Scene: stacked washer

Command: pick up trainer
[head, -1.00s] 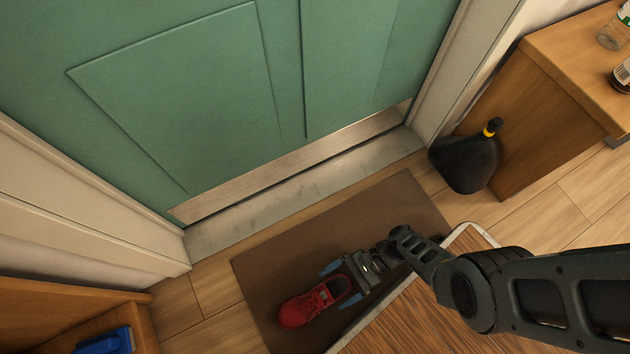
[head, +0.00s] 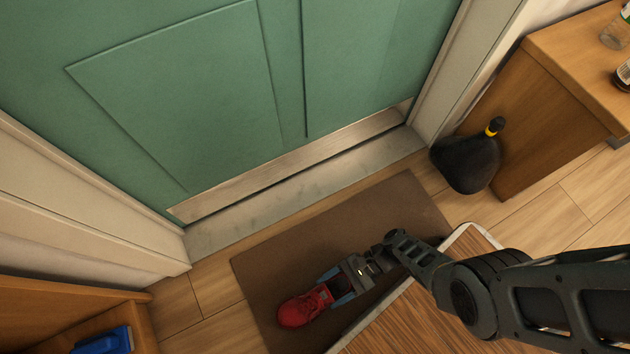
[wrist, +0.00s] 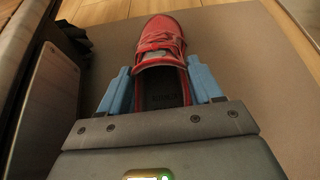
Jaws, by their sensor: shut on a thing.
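The trainer (head: 303,308) is a red shoe with laces, on the brown doormat in front of the green door. Its toe points down and left in the head view. In the wrist view the trainer (wrist: 161,40) has its toe at the top and its open heel end between my fingers. My gripper (head: 335,283) is shut on the trainer, with one blue finger on each side of the heel. It also shows in the wrist view (wrist: 161,88). I cannot tell whether the sole is clear of the mat.
The doormat (head: 392,200) lies before the green door (head: 180,90). A wood-topped surface with a pale rim (head: 420,318) is beside the mat, under my arm. A blue item (head: 104,342) sits lower left.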

